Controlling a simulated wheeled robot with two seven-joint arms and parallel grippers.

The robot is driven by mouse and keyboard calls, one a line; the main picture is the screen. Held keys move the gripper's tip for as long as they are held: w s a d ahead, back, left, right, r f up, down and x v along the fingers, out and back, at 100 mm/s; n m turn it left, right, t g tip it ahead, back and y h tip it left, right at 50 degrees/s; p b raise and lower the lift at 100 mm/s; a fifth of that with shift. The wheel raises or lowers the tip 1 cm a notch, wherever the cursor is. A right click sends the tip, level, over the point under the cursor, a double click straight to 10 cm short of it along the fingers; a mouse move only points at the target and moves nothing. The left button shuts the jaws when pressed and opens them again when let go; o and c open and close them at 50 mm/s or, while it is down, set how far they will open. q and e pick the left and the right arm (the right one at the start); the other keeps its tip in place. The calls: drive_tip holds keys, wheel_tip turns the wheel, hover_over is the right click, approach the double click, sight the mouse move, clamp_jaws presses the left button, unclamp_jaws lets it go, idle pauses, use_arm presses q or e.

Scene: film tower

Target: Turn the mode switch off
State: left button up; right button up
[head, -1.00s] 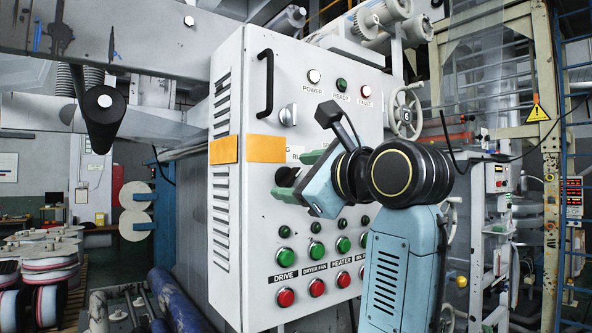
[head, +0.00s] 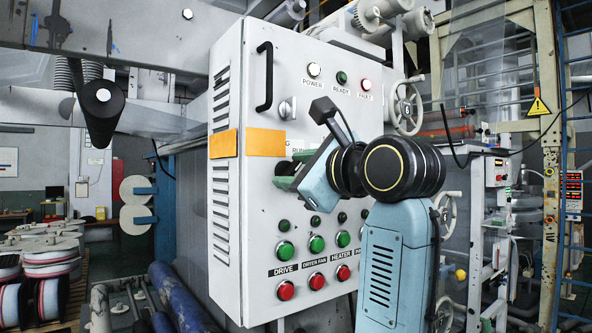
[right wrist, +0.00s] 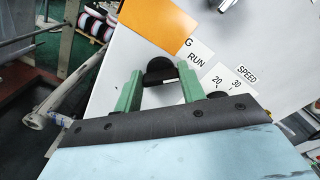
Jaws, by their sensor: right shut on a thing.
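The mode switch is a black rotary knob (right wrist: 158,68) with a small white mark, on the pale grey control cabinet (head: 228,285). In the right wrist view it sits beside labels reading "G" and "RUN", below an orange plate. My right gripper (head: 287,168) is at the panel, its two green fingers shut on the knob, one on each side. In the right wrist view the fingers (right wrist: 160,78) show either side of it. In the head view fingers and wrist hide most of the knob and part of its label. My left gripper is not in view.
A silver selector (head: 287,108) and a black door handle (head: 264,76) are above the gripper. Green and red push buttons (head: 285,291) are below it. A handwheel (head: 406,108) stands to the right of the cabinet. Blue rollers (head: 180,298) lie at lower left.

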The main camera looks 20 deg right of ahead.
drive_tip(key=n+p, duration=0.1)
drive_tip(key=n, duration=0.3)
drive_tip(key=shift+n, duration=0.4)
drive_tip(key=n+p, duration=0.1)
drive_tip(key=n, duration=0.3)
drive_tip(key=shift+f+n+p, duration=0.15)
drive_tip(key=shift+n+p, duration=0.15)
drive_tip(key=shift+p, duration=0.05)
drive_tip(key=n+p, duration=0.1)
drive_tip(key=n, duration=0.3)
drive_tip(key=shift+f+n+p, duration=0.15)
drive_tip(key=shift+n+p, duration=0.6)
drive_tip(key=shift+n, duration=1.35)
drive_tip(key=o, duration=1)
drive_tip(key=shift+s, duration=0.1)
